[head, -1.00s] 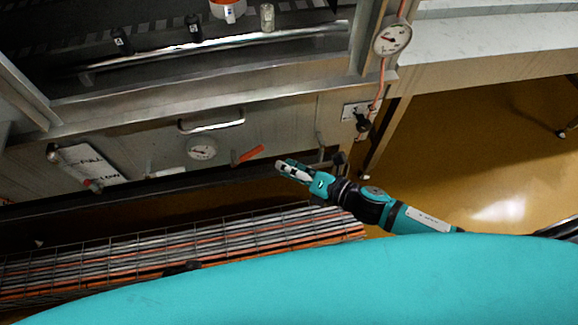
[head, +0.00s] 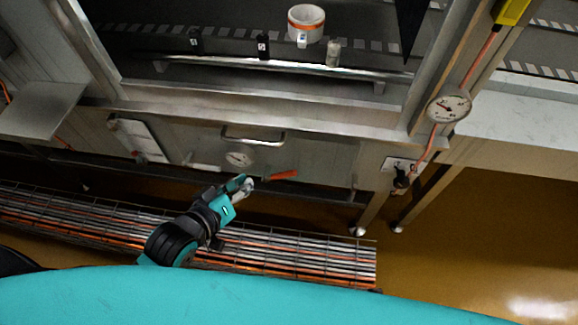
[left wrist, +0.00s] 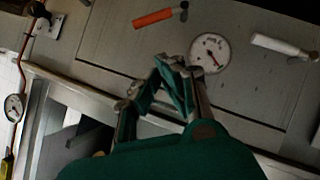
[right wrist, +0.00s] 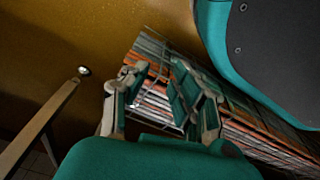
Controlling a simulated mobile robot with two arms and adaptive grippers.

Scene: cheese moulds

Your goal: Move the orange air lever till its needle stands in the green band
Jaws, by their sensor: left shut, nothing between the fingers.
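The orange lever (head: 284,174) is on the grey front panel, just right of a small round white gauge (head: 238,158). The lever (left wrist: 153,17) and gauge (left wrist: 209,54) also show in the left wrist view. The gauge's dark needle points to the lower right there; I cannot make out a green band. My left gripper (head: 241,186) is shut and empty, below the gauge and left of the lever. In the left wrist view its fingertips (left wrist: 166,66) appear apart from both. My right gripper (right wrist: 155,75) is open and empty over the floor rack, out of the head view.
A white-handled lever (left wrist: 282,45) sits on the gauge's other side. A bar handle (head: 253,140) is above the gauge. A larger gauge (head: 449,106) and a black knob (head: 401,181) are at the right. A wire rack (head: 310,255) lies on the floor below.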

